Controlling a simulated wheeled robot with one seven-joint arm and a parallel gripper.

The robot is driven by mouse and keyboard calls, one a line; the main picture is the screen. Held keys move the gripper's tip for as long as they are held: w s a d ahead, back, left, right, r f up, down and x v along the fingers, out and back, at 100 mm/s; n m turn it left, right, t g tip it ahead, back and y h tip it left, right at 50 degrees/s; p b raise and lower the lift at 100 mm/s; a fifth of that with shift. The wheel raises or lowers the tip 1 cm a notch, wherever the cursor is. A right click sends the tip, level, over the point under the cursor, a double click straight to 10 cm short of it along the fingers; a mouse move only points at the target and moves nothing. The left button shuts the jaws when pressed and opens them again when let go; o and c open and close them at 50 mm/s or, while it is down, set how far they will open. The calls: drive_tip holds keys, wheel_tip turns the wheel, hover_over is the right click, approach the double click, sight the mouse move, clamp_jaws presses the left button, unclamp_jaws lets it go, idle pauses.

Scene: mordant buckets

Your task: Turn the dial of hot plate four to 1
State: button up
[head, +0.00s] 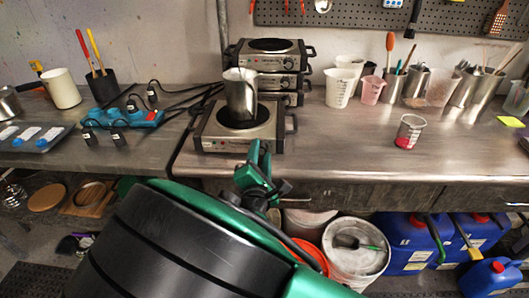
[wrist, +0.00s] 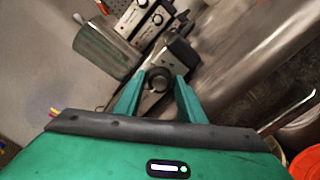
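A steel hot plate (head: 208,133) stands at the bench's front edge with a metal pot (head: 240,95) on its burner. Its number is not readable. In the wrist view its round dark dial (wrist: 159,80) sits between the fingertips of my gripper (wrist: 160,78). The fingers are apart, one on each side of the dial; I cannot tell whether they touch it. The dial's marks are too small to read. In the head view my gripper (head: 255,158) is just in front of the hot plate and hides part of its front.
More hot plates (head: 268,62) are stacked behind; their dials (wrist: 157,18) show in the wrist view. Blue power strip (head: 125,118) and black cables lie left. A beaker with red liquid (head: 409,130) stands right. Buckets (head: 355,255) and blue jugs (head: 405,240) are under the bench.

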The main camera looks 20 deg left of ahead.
drive_tip(key=c, duration=0.8)
drive_tip(key=shift+o, duration=0.2)
drive_tip(key=shift+f+m, duration=0.1)
drive_tip(key=shift+m, duration=0.3)
drive_tip(key=shift+d+m, duration=0.1)
drive_tip(key=shift+m, duration=2.8)
drive_tip(key=shift+f+m, duration=0.1)
drive_tip(key=shift+m, duration=0.2)
drive_tip(key=o, duration=0.8)
drive_tip(key=shift+c, duration=0.2)
